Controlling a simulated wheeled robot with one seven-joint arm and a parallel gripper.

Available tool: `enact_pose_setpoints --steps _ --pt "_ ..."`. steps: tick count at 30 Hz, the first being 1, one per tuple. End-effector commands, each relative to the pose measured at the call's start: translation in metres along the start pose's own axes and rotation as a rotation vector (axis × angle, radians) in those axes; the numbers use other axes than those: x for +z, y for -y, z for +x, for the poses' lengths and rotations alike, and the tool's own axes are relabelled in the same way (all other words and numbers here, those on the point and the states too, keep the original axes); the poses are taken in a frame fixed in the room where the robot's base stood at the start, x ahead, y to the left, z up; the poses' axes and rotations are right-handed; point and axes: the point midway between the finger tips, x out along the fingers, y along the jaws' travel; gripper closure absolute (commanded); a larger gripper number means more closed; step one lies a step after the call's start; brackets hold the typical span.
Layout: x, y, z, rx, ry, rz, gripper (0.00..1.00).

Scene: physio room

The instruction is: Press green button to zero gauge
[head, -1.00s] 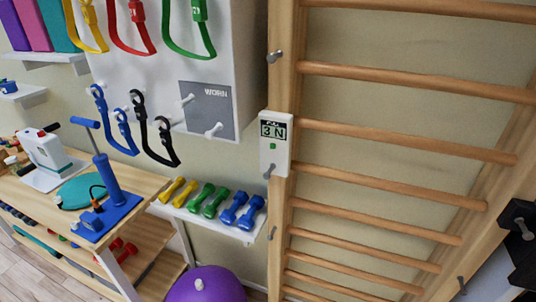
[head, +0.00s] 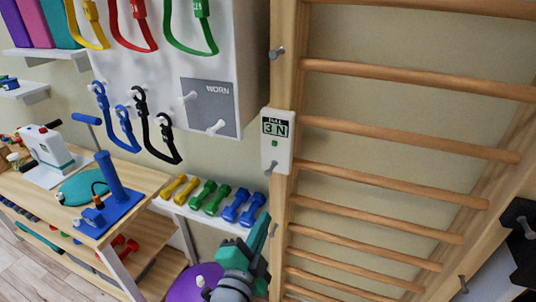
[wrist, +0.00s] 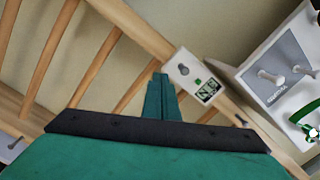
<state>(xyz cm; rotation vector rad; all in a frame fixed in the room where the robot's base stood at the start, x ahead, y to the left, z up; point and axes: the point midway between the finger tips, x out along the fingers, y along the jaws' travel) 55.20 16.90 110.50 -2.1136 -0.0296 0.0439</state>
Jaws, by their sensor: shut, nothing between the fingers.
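The white gauge (head: 277,150) is mounted on the wooden upright of the wall bars, and its display reads 3 N. The small green button (head: 275,143) is just below the display. In the wrist view the gauge (wrist: 182,67) and its green button (wrist: 197,81) are right of my fingertips, seen turned. My gripper (head: 262,222) is in the lower middle of the head view, below the gauge and apart from it. It also shows in the wrist view (wrist: 160,77), with its teal fingers shut together and empty.
A white board (head: 160,60) with coloured bands and a grey WORN panel (head: 208,105) stands out left of the gauge. Dumbbells (head: 210,198) lie on a shelf left of my gripper. A purple ball (head: 188,285) is below. Wooden rungs (head: 410,140) extend right.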

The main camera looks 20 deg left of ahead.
Motion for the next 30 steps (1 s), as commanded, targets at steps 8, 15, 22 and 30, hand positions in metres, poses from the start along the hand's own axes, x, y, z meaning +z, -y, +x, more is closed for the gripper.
enact_pose_setpoints --steps 8,15,22,30 --pt "-0.023 0.089 -0.001 -0.009 -0.061 0.353 1.0" --pt "-0.03 0.121 -0.009 -0.001 -0.076 0.523 1.0" --pt "-0.031 0.125 -0.011 0.001 -0.077 0.547 1.0" --pt "-0.032 0.124 -0.008 0.001 -0.078 0.544 1.0"
